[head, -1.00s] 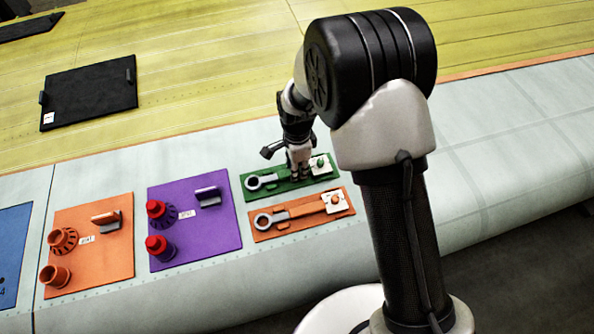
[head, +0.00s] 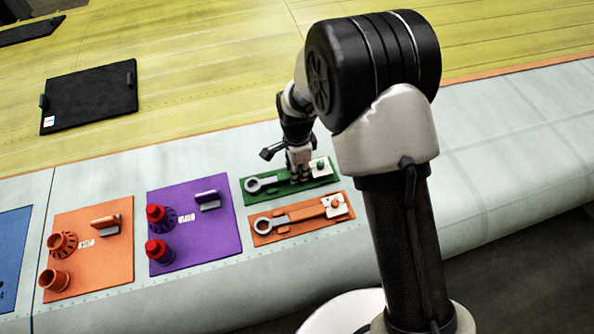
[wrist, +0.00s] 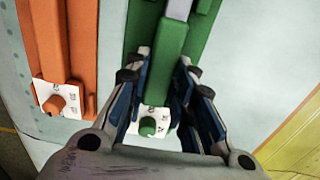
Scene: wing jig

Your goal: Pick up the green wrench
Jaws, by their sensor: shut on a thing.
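The green wrench has a grey ring end (head: 261,185) and a green handle (wrist: 174,50). It lies along the green mat (head: 250,199), with the ring toward the left in the head view. My gripper (head: 299,178) is down over the mat, near the handle's right part. In the wrist view, my gripper's fingers (wrist: 168,92) stand on both sides of the handle and are shut on it. The fingers hide part of the handle. I see no clear gap between wrench and mat.
An orange mat with an orange-handled wrench (head: 300,214) lies close in front. A white plate with a green knob (head: 320,165) sits at the green mat's right end. To the left are a purple mat (head: 220,240) and another orange mat (head: 115,270) with upright parts.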

